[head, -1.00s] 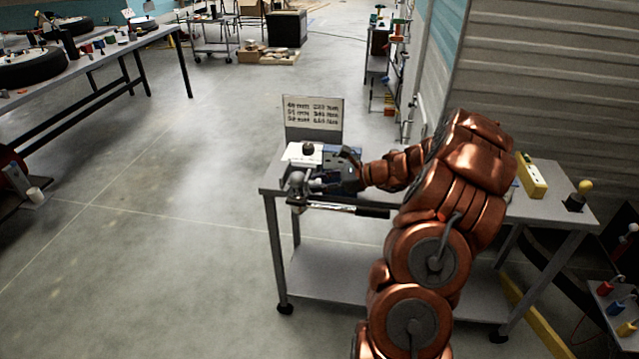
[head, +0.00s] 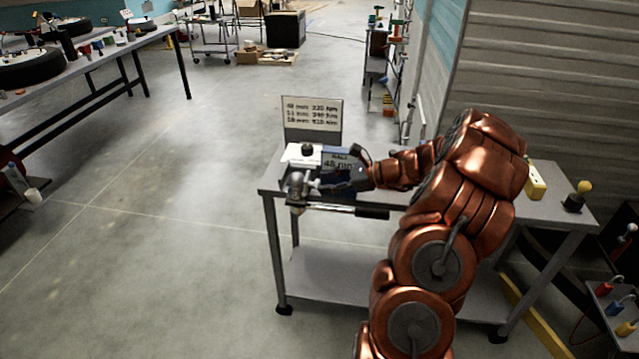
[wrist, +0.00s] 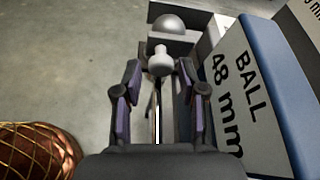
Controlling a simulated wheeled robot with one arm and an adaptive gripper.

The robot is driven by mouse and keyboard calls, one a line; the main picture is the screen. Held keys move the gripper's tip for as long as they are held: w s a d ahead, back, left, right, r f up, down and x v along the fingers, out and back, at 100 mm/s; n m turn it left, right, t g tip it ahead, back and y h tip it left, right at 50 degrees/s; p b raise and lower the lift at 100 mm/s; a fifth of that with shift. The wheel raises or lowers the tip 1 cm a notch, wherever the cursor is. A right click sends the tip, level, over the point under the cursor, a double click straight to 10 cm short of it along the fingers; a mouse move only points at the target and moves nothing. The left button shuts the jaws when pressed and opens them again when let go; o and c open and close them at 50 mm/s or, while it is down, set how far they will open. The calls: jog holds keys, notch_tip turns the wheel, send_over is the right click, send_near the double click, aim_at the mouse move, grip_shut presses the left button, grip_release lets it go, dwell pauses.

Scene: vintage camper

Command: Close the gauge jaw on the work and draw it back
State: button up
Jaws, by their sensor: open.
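The gauge stands on the grey cart, with a blue block bearing a "BALL 48 mm" plate (head: 341,163); the plate (wrist: 228,95) fills the right of the wrist view. A silver ball (head: 297,180) sits at the gauge's left end; it shows at the top of the wrist view (wrist: 172,24). A pale round-headed knob (wrist: 160,62) is just in front of the ball. My gripper (wrist: 160,78) is open, its fingertips either side of and slightly short of the knob, holding nothing. In the head view my gripper (head: 338,184) is partly hidden. I cannot tell whether the jaw touches the ball.
A board listing sizes and values (head: 312,114) stands behind the gauge. A silver bar with a dark handle (head: 345,210) runs along the cart's front edge. Floor left of the cart is clear.

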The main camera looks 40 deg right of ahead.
jog(key=v, duration=0.8)
jog(key=shift+s+d+r, duration=0.15)
jog(key=shift+s+d, duration=0.05)
dwell(0.8)
jog(key=s+a+r+n+g+y+p, duration=0.1)
jog(key=a+r+n+g, duration=0.25)
jog(key=a, duration=0.75)
jog(key=s+a+r+n+g, duration=0.1)
jog(key=a+r+n+g, duration=0.3)
jog(key=a, duration=0.7)
jog(key=s+a+n+g+h+p, duration=0.1)
jog(key=s+a+n+g+h, duration=0.15)
jog(key=s+a+n, duration=0.75)
jog(key=s+a+n+g+h+p, duration=0.1)
jog(key=s+n+h, duration=0.6)
jog(key=s, duration=1)
jog(key=shift+s+f+n+g+p, duration=0.25)
jog(key=shift+f+n+g+p, duration=0.25)
jog(key=shift+g, duration=0.2)
